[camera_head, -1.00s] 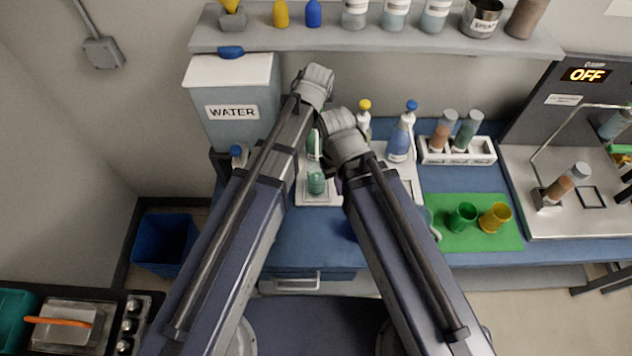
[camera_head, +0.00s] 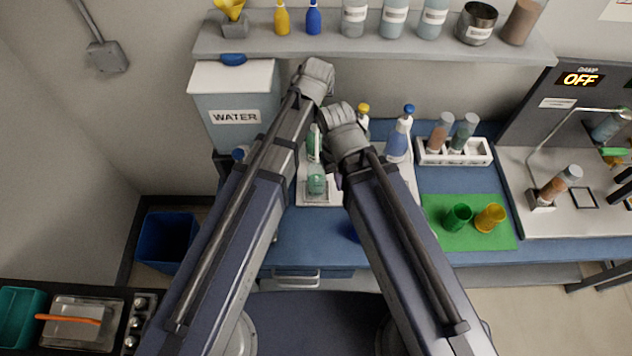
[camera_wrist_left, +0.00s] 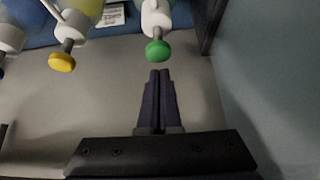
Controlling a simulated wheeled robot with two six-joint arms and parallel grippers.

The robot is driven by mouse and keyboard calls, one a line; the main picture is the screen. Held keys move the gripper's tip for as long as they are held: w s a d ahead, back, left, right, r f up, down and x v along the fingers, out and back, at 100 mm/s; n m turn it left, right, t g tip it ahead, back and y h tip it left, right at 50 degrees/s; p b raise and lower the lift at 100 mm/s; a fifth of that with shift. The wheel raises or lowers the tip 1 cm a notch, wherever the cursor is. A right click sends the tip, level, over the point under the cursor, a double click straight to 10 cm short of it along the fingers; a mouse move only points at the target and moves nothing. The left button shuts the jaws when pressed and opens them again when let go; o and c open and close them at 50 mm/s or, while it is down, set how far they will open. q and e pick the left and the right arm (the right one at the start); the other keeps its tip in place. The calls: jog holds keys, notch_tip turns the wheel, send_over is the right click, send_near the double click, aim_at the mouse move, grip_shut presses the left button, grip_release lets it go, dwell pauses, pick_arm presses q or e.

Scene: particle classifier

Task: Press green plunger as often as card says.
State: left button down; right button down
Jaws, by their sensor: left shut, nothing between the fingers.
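The green plunger (camera_wrist_left: 157,50) tops a white pump collar in the left wrist view. My left gripper (camera_wrist_left: 160,73) is shut and empty, its fingertips just below the plunger in the picture; I cannot tell whether they touch. In the head view the green pump bottle (camera_head: 316,186) stands between my arms, partly covered by the left one. A white card (camera_wrist_left: 111,15) with dark print lies behind the pumps in the left wrist view, too small to read.
A yellow plunger (camera_wrist_left: 61,61) is left of the green one. A blue-topped bottle (camera_head: 398,137) and a vial rack (camera_head: 454,152) stand to the right. The water tank (camera_head: 237,117) stands behind left. A green mat (camera_head: 470,237) holds two cups.

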dwell(0.3)
pick_arm(q)
notch_tip(320, 180, up, 5)
jog(key=p, duration=0.5)
jog(key=shift+r, duration=0.1)
dwell(0.6)
